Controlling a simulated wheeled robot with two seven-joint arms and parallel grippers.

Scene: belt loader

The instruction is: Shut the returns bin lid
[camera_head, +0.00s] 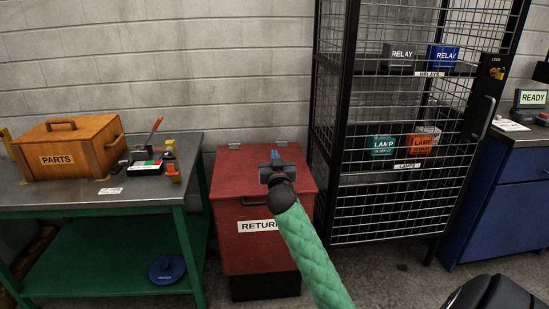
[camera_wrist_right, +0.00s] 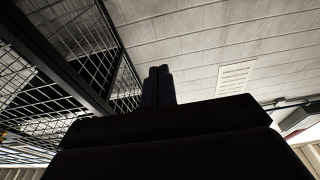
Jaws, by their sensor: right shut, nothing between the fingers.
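The red returns bin (camera_head: 235,245) stands on the floor in the middle of the head view, with a white label on its front that is partly covered by my right arm. Its red lid (camera_head: 232,175) lies down over the box, hinges at the wall side; I see no clear gap at its front edge. A dark handle shows at the front, partly hidden by my arm. My right gripper (camera_head: 275,156) is over the lid, shut and empty; I cannot tell if it touches the lid. Its closed fingers also show in the right wrist view (camera_wrist_right: 158,86). My left gripper is out of view.
A green-framed bench (camera_head: 90,195) with a wooden parts box (camera_head: 95,157) stands left of the bin. A black wire cage (camera_head: 400,200) with shelves stands close on the right. A blue cabinet (camera_head: 500,205) is farther right.

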